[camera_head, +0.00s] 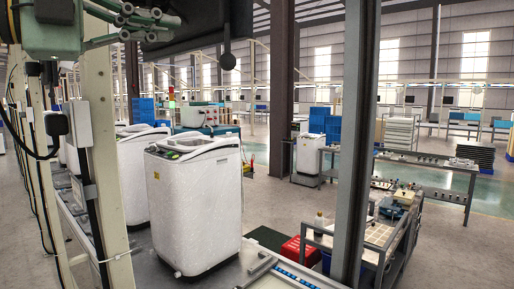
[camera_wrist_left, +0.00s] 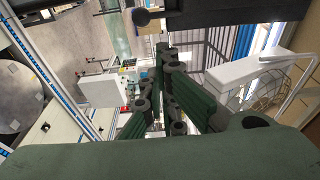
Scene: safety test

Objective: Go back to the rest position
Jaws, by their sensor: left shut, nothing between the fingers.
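My left gripper (camera_head: 160,28) shows at the upper left of the head view, a dark green body with jointed fingers pointing right. It is raised above the height of the washing machines and apart from them. In the left wrist view its green fingers (camera_wrist_left: 166,62) come together with nothing held between them. My right gripper is in neither view.
A white top-loading washing machine (camera_head: 195,205) stands on the line in front, with another (camera_head: 135,175) behind it. A grey metal post (camera_head: 352,150) rises at centre right. A workbench cart (camera_head: 375,235) with small items and a red box (camera_head: 297,250) stand near it. Open floor lies at right.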

